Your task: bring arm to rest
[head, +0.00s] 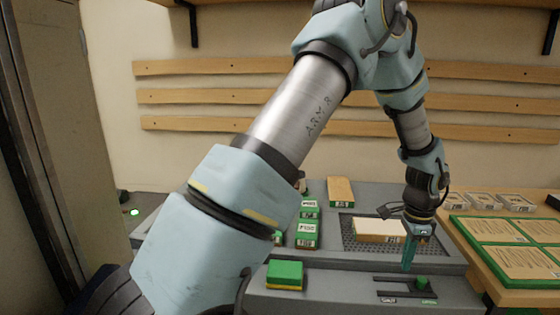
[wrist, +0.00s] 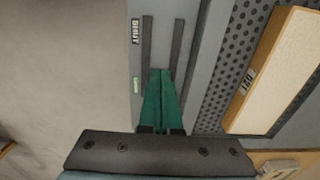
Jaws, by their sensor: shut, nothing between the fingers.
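My gripper (head: 407,268) points down over the front right part of the grey bench, its green fingers together and empty. In the wrist view the shut fingers (wrist: 163,72) reach over a dark slot. My arm (head: 305,105) is raised and bent across the head view, hiding part of the bench. A green knob (head: 422,282) sits at the OPEN end of the slot, just right of the fingertips. I cannot tell whether the fingers touch it. The knob is not seen in the wrist view.
A pale-topped block (head: 380,229) lies on a perforated plate behind my gripper. Green-framed panels (head: 512,262) lie on the wooden table at right.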

